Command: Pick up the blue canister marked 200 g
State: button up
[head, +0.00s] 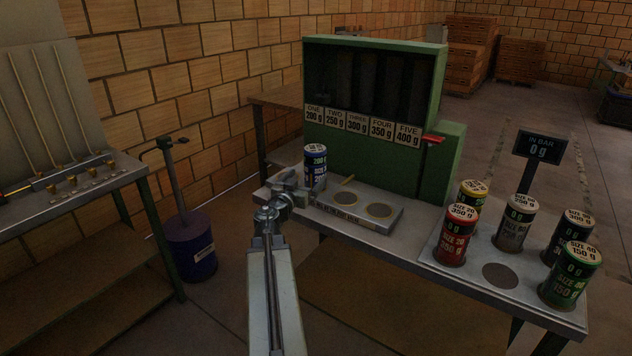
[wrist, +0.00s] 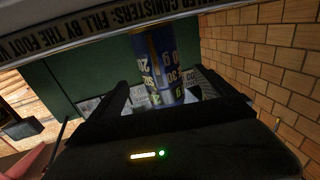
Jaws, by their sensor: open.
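The blue canister (head: 316,162) marked 200 g stands upright at the left end of the grey filling plate (head: 385,222), in front of the green dispenser. In the wrist view, the blue canister (wrist: 150,45) appears upside down, its lower part in the picture between the two dark fingers. My gripper (head: 304,188) is open, close at the canister's near left side; it also shows in the wrist view (wrist: 158,97). I cannot tell whether either finger touches the canister.
The green dispenser (head: 455,165) stands behind the plate, with several labelled chutes and a red lever (head: 433,138). At right, a tray (head: 428,246) bears several canisters, including a red one (head: 456,236) and a green one (head: 570,276). A sign (head: 536,148) reads 0 g.

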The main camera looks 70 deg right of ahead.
aim_at(315, 148)
jog(key=d, duration=0.7)
jog(key=shift+s+d+f, duration=0.1)
jog(key=shift+s+d, duration=0.05)
jog(key=shift+d, duration=0.25)
jog(key=c, duration=2)
jog(key=shift+a, duration=0.1)
notch_tip(315, 148, up, 10)
jog(key=p, duration=1)
jog(key=shift+r, duration=0.2)
